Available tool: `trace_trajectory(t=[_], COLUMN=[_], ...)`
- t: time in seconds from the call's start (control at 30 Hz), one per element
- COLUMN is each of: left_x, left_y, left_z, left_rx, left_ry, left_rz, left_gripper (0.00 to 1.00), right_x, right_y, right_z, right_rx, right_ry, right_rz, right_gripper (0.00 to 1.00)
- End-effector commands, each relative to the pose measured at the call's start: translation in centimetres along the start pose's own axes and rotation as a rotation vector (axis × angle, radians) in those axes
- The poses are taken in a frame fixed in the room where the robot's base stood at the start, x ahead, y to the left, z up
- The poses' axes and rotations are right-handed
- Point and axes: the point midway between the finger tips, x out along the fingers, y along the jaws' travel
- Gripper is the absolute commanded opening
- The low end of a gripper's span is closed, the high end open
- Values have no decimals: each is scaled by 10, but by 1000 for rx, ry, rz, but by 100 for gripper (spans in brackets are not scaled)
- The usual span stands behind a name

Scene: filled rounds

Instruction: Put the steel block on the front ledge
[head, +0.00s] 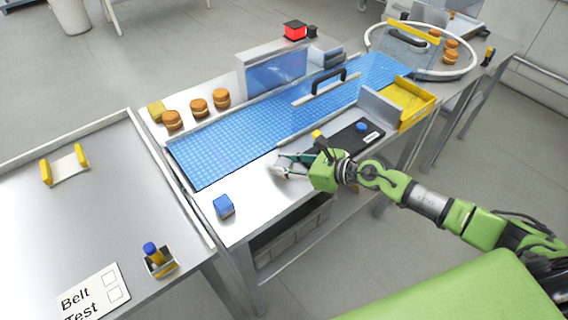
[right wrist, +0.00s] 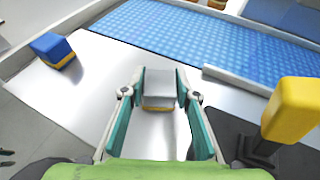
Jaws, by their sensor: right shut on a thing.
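The steel block (right wrist: 158,85), grey with a yellow lower band, sits between the fingers of my right gripper (right wrist: 160,100) in the right wrist view. My right gripper (head: 281,165) is shut on it, over the bare metal front ledge (head: 252,200) between the blue belt and the table's front edge. I cannot tell whether the block touches the ledge. My left gripper is not in view.
A blue block (head: 223,206) stands at the ledge's left end. A black plate (head: 356,138) and a yellow tray (head: 405,103) lie to the right. The blue belt (head: 240,130) runs behind. The ledge between the blue block and my gripper is clear.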

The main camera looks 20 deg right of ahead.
Motion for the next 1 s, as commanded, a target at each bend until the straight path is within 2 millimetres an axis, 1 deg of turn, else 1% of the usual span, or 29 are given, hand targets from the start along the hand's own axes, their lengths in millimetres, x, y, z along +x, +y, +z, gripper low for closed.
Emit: trace_trajectory(t=[0.07, 0.23, 0.27, 0.3, 0.6, 0.77, 0.87, 1.0], left_x=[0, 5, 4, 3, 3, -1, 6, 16], left_y=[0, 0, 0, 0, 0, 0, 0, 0], left_z=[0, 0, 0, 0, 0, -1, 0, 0], left_rx=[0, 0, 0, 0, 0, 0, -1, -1], left_ry=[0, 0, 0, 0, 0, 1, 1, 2], left_rz=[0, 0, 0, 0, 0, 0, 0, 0], left_gripper=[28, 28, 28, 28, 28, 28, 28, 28], right_x=[0, 2, 1, 1, 1, -3, -16, -44], right_y=[0, -1, 0, 0, 0, -1, -2, -1], right_z=[2, -4, -3, -3, -3, 1, -2, -5], right_rx=[-1, 0, 0, 0, 0, 0, 0, -2], right_ry=[-3, -3, -1, 0, 0, 1, 1, 4], right_rz=[-1, -1, -1, -1, 0, -1, -3, -3], right_gripper=[0, 0, 36, 45, 45, 45, 45, 45])
